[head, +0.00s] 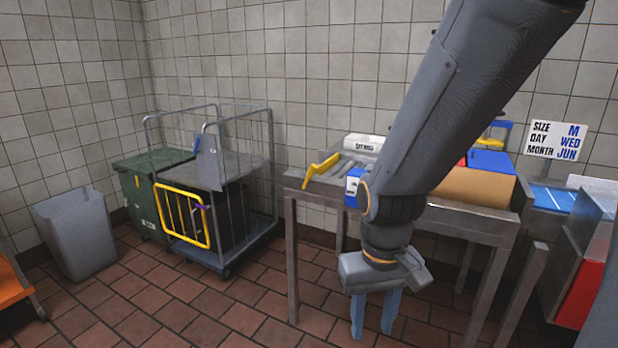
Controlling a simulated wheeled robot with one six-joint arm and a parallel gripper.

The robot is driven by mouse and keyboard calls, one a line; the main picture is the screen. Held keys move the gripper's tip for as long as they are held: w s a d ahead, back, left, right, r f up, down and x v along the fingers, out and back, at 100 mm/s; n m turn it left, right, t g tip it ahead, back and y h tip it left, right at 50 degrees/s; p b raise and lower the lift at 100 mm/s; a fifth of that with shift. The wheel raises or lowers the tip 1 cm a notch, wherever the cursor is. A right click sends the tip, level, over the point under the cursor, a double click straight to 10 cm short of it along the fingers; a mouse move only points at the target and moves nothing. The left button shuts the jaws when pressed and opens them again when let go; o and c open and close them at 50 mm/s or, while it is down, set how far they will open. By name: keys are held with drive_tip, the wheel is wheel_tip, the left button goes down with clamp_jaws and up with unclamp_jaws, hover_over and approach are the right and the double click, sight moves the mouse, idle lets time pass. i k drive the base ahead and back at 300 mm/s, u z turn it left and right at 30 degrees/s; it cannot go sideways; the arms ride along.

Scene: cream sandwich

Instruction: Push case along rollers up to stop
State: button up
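A roller track (345,169) of grey rollers runs along the metal table (312,184). A yellow bar (321,166) stands at its left end; it looks like the stop. A blue case with a white label (353,186) sits just right of the bar, partly hidden behind my arm. A brown carton (471,187) with blue on top lies farther right on the table, also partly behind my arm; which one is the task's case I cannot tell for sure. My gripper (374,317) points down in front of the table, below its top. Its two blue fingers are apart, with nothing between them.
A wire cage trolley (217,252) with a yellow frame stands left of the table, beside a green bin (138,212) and a grey bin (79,236). A white box (364,142) is at the table's back. A red-sided unit (581,294) stands at right. Tiled floor is free between trolley and table.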

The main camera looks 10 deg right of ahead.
sight(484, 188)
drive_tip(key=z, duration=2.25)
drive_tip(key=i, duration=1.35)
drive_tip(key=u, duration=0.2)
